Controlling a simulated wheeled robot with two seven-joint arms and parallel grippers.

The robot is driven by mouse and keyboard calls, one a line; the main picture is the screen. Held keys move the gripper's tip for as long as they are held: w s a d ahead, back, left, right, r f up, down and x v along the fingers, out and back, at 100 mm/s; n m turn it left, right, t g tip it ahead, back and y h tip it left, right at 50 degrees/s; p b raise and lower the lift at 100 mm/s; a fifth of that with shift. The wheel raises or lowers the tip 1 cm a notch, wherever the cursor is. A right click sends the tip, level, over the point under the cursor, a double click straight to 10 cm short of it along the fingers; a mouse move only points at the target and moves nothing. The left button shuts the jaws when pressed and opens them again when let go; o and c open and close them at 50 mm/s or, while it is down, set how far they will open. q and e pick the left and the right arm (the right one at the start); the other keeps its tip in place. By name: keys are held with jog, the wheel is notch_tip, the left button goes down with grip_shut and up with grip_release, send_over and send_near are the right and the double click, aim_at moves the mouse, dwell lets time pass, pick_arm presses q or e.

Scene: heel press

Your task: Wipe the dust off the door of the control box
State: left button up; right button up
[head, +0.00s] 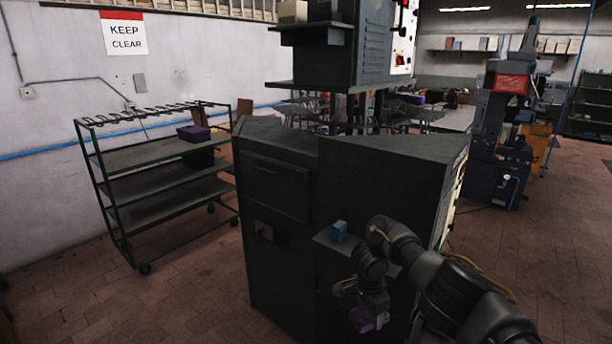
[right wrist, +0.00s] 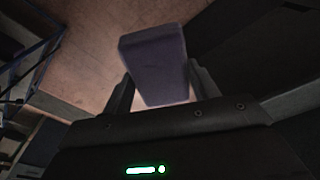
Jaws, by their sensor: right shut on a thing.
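My right gripper (head: 362,308) is low in front of the dark press cabinet (head: 380,180). It is shut on a purple block (right wrist: 153,62), perhaps a sponge, which shows between both fingers in the right wrist view; a bit of it shows in the head view (head: 366,322). The cabinet's left front has a flat panel (head: 275,185) with a handle. I cannot tell whether this is the control box door, and no dust can be made out. The block looks apart from the cabinet. My left gripper is not in view.
A small blue block (head: 339,231) sits on a ledge of the cabinet, just above and left of my right gripper. A wheeled rack (head: 160,155) stands at the left, with a purple bin (head: 194,134). Tiled floor (head: 190,290) is clear at front left. Another machine (head: 500,130) stands at the right.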

jog(key=a+r+n, duration=0.1)
jog(key=r, duration=0.1)
jog(key=a+r+n, duration=0.1)
jog(key=r, duration=0.2)
jog(key=w+a+r+n, duration=0.1)
jog(key=a+r+n, duration=0.1)
jog(key=shift+r, duration=0.2)
jog(key=s+a+r+n+t+y, duration=0.15)
jog(key=s+a+r+n, duration=0.35)
jog(key=s+r+n, duration=0.55)
jog(key=s+d+f+n, duration=0.4)
jog(key=s+d+n, duration=0.1)
jog(key=s+d, duration=0.8)
notch_tip(320, 180, down, 13)
jog(key=w+b, duration=0.1)
jog(key=b, duration=1.3)
jog(key=shift+w+d+f+g, duration=0.15)
jog(key=shift+w+d+g, duration=0.1)
jog(key=shift+w+g, duration=0.1)
